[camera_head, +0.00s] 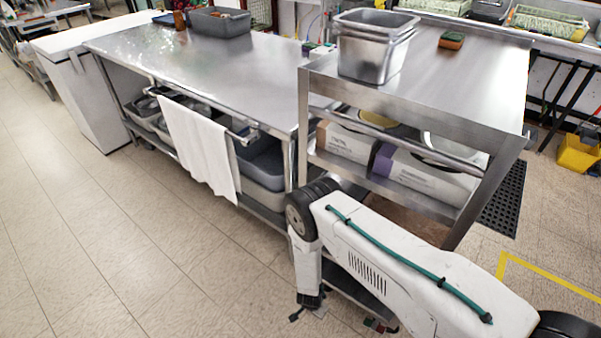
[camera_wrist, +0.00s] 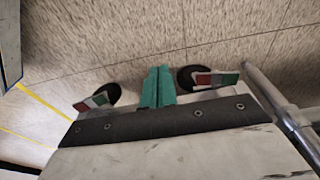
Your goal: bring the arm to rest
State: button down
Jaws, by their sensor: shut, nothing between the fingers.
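My gripper (camera_wrist: 157,86) shows in the wrist view as two teal fingers pressed together, with nothing between them. It points down over bare floor tiles. In the head view my white arm with a green hose reaches across the lower right, in front of the steel cart (camera_head: 455,50). The gripper end is low beside the cart's front and largely hidden behind my own arm there.
A steel table (camera_head: 150,45) stands left of the cart, with a white towel (camera_head: 200,145) on its front rail. Steel pans (camera_head: 375,50) and a sponge (camera_head: 451,40) sit on the cart. A metal tube (camera_wrist: 275,95) passes close right of my gripper. Floor at left is clear.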

jog(key=s+r+n+g, duration=0.3)
jog(key=s+g, duration=0.1)
jog(key=s, duration=0.4)
jog(key=w+d+r+n+g+y, duration=0.1)
jog(key=w+r+n+g, duration=0.15)
jog(key=r, duration=2.05)
jog(key=w+d+r+n+g, duration=0.1)
jog(key=w+d+r+n, duration=0.15)
jog(key=r, duration=2.05)
jog(key=s+d+r+t, duration=0.2)
jog(key=s+d+r, duration=0.3)
jog(key=r, duration=0.6)
jog(key=s+d+r+t, duration=0.3)
jog(key=s+d+r, duration=0.3)
jog(key=r, duration=0.5)
jog(key=s+d+r+t, duration=0.2)
jog(key=s+d+r, duration=0.3)
jog(key=r, duration=0.6)
jog(key=shift+s+d+m, duration=0.3)
jog(key=shift+s+d, duration=0.05)
jog(key=shift+d, duration=0.5)
jog(key=shift+s+r+t, duration=0.1)
jog(key=shift+t, duration=0.15)
